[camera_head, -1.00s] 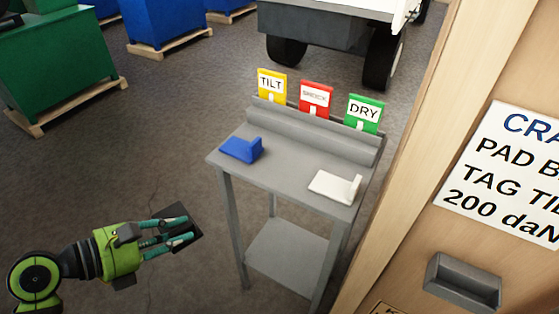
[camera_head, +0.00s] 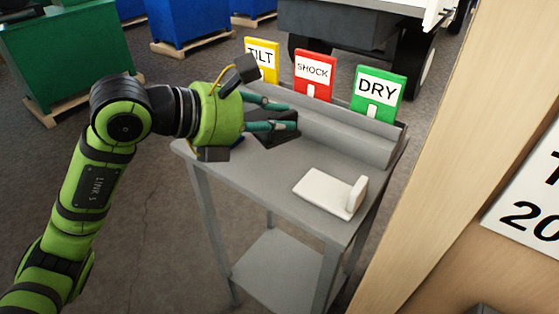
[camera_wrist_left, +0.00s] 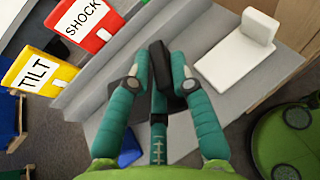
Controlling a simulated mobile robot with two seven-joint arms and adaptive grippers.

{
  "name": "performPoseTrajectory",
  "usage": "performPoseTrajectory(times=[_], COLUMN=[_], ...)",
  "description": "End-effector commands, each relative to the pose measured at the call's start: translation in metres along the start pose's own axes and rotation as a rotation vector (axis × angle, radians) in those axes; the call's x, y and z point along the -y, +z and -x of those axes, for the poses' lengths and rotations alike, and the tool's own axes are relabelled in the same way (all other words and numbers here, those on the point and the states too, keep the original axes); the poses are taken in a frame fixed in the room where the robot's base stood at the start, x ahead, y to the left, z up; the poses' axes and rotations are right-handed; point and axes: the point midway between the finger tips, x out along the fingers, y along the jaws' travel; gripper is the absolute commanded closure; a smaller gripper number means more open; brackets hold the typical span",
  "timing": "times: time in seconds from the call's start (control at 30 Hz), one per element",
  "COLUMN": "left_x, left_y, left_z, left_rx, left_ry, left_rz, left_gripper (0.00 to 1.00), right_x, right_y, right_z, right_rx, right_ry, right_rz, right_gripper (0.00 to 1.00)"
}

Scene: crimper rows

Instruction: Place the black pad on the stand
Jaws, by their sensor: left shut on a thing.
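My left gripper (camera_head: 284,115) is shut on the black pad (camera_head: 272,136), a dark L-shaped piece. In the head view the pad overlaps the top of the grey stand (camera_head: 262,178), in its left and back part. I cannot tell whether it touches the surface. In the left wrist view the black pad (camera_wrist_left: 160,66) sits between the teal fingers, with the grey stand top (camera_wrist_left: 213,105) behind it. My right gripper is not in view.
A white pad (camera_head: 324,191) lies on the stand's right part. A blue pad (camera_wrist_left: 128,149) is mostly hidden behind my gripper. Yellow TILT (camera_head: 262,61), red SHOCK (camera_head: 314,76) and green DRY (camera_head: 378,95) tags stand along the back. A wooden wall (camera_head: 455,140) is close at right.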

Motion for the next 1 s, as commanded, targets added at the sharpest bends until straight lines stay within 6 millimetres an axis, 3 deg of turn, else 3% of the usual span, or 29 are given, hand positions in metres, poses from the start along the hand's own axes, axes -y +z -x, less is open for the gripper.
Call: performPoseTrajectory(times=[0.1,0.27,0.5,0.97,1.0], left_x=[0.0,0.0,0.0,0.0,0.0], left_y=[-0.021,-0.035,-0.066,-0.076,-0.076], left_z=[-0.008,-0.014,-0.027,-0.031,-0.031], left_rx=[-0.002,0.001,-0.001,0.001,0.0], left_ry=[-0.002,-0.002,-0.002,-0.001,-0.001], left_rz=[0.005,0.001,0.002,-0.002,-0.001], left_gripper=[1.0,1.0,1.0,1.0,0.7], right_x=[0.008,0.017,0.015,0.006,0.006], right_y=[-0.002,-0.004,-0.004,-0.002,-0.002], right_z=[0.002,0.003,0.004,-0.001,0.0], right_rx=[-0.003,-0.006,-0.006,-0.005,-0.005], right_ry=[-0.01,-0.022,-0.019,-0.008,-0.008], right_rz=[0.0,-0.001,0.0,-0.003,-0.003], right_gripper=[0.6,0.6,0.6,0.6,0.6])
